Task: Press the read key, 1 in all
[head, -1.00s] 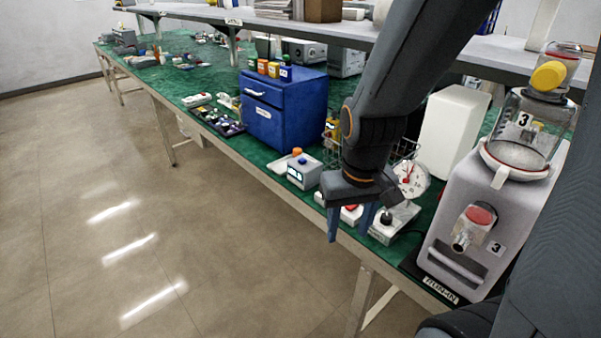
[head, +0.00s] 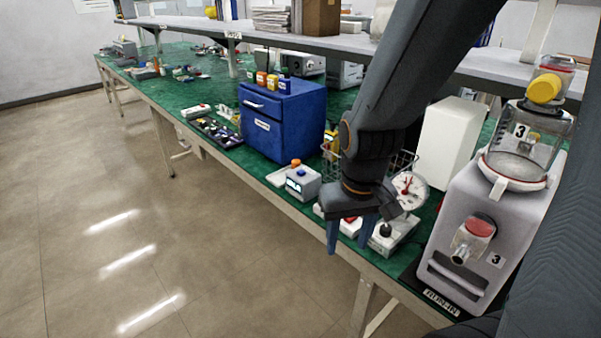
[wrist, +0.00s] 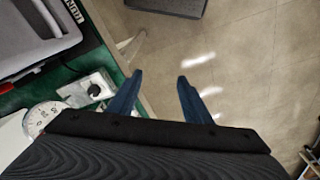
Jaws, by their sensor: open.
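My gripper (head: 349,246) is open and empty, its two blue fingers pointing down at the bench's front edge. In the wrist view the fingers (wrist: 160,78) are spread over the floor just off the bench edge. A small grey box (head: 303,184) with a blue button on top and a lit display stands left of my gripper. A red button (head: 350,220) is partly behind my fingers. I cannot read any key label.
A canister machine (head: 470,215) marked 3 stands at the right. A blue drawer cabinet (head: 272,125) is on the green bench (head: 255,160) to the left, and a wire basket (head: 400,160) is behind my arm. A shelf (head: 290,38) runs above. The floor in front is clear.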

